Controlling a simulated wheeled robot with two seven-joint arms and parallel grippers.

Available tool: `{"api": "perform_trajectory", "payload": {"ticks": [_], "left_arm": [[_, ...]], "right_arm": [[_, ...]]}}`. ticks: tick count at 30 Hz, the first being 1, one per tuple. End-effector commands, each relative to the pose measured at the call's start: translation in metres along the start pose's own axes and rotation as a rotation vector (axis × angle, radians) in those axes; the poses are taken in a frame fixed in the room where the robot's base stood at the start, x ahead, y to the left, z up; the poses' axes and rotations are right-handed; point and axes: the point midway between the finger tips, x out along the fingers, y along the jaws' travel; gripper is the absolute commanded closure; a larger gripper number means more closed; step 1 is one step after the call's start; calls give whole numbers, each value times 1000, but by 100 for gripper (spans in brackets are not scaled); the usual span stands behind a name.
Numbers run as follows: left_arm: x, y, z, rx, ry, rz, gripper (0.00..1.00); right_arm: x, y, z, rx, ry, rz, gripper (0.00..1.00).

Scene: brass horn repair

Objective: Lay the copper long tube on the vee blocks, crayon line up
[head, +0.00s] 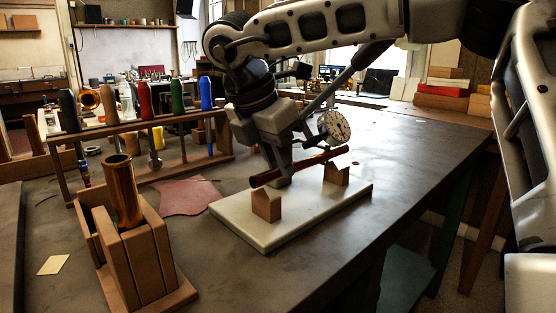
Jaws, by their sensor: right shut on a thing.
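The copper long tube (322,158) is held roughly level, running from lower left to upper right. My right gripper (287,176) is shut on it near its middle-left part. The tube is over the two wooden vee blocks, the near one (267,206) and the far one (337,175), which stand on a pale flat slab (243,227). The tube looks a little above the near block; at the far block I cannot tell whether it touches. No crayon line can be made out on the tube. My left gripper is out of view.
A round dial gauge (334,127) is just behind the tube. A wooden holder (143,258) with an upright brass tube (123,190) stands at front left. A rack of coloured-handled tools (140,125) and a leather piece (187,195) lie behind. The bench right of the slab is clear.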

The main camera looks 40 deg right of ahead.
Motion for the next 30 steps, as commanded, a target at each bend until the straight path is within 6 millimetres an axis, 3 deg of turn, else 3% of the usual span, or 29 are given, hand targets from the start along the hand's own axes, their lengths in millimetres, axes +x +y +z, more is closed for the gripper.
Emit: {"api": "perform_trajectory", "payload": {"ticks": [30], "left_arm": [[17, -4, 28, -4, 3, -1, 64]], "right_arm": [[33, 0, -13, 0, -1, 0, 100]]}}
